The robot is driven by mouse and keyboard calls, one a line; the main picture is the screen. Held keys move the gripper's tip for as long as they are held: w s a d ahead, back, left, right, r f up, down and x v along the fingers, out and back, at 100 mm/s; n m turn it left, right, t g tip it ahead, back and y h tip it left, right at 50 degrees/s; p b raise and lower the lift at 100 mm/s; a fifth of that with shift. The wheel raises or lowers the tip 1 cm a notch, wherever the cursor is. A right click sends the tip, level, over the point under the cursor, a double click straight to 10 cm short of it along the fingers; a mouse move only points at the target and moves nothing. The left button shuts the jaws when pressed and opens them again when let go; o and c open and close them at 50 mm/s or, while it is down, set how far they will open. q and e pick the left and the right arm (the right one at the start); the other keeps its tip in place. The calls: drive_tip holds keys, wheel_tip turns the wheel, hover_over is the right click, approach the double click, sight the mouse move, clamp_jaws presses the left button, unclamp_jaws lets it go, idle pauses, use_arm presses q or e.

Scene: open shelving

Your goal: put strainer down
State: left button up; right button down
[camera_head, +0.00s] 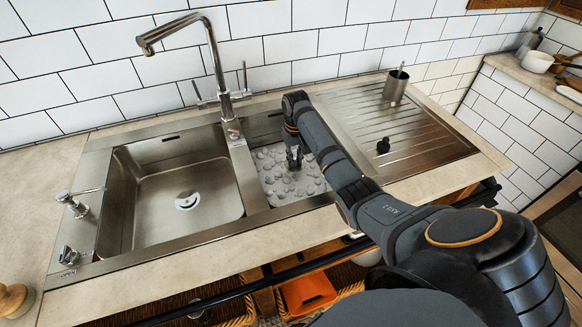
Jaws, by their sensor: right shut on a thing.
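The fingertips are small here and the exact grip point is partly hidden by the gripper. My left gripper is not in view.
The large basin (190,205) to the left is empty. A tall faucet (215,60) rises between the basins. The ribbed drainboard (390,125) at the right holds a metal cup (396,87) and a small black object (383,146). A soap dispenser (76,204) stands at the left.

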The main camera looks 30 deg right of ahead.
drive_tip(key=shift+w+f+b, duration=0.3)
drive_tip(key=shift+w+f, duration=0.8)
drive_tip(key=shift+f, duration=0.15)
drive_tip(key=shift+w+f, duration=0.1)
drive_tip(key=shift+f, duration=1.6)
drive_tip(key=shift+f, duration=0.1)
drive_tip(key=c, duration=1.3)
unclamp_jaws()
wheel_tip(320, 180, up, 12)
drive_tip(key=shift+r+p, duration=0.1)
drive_tip(key=shift+p, duration=0.3)
